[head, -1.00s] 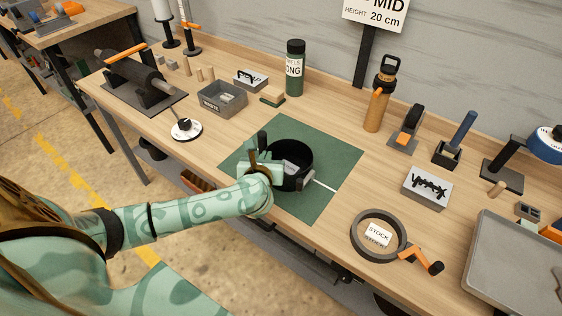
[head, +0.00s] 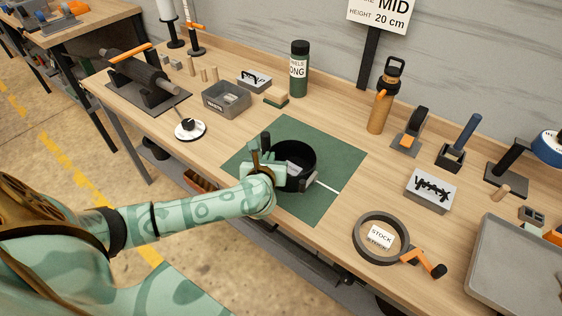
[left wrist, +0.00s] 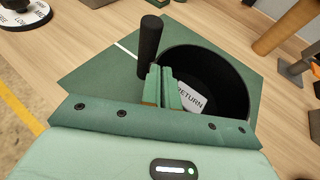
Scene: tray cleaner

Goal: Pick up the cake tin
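The cake tin looks to be the round black open tin (head: 303,158) on the green mat (head: 322,205). It also shows in the left wrist view (left wrist: 225,75), with a RETURN label on its floor. My left gripper (head: 262,160) is at the tin's left side, at its rim. In the left wrist view its two green finger pads (left wrist: 162,88) stand close together at the rim. I cannot tell if the tin's wall is pinched between them. A black upright cylinder (left wrist: 150,40) stands beside the pads, perhaps a handle of the tin. My right gripper is not in view.
A green bottle (head: 299,70), a grey WASTE bin (head: 227,103) and an orange bottle (head: 381,105) stand behind the mat. A white dial (head: 190,130) is left. A STOCK ring (head: 361,243) and a grey tray (head: 515,260) are right. Bare wood surrounds the mat.

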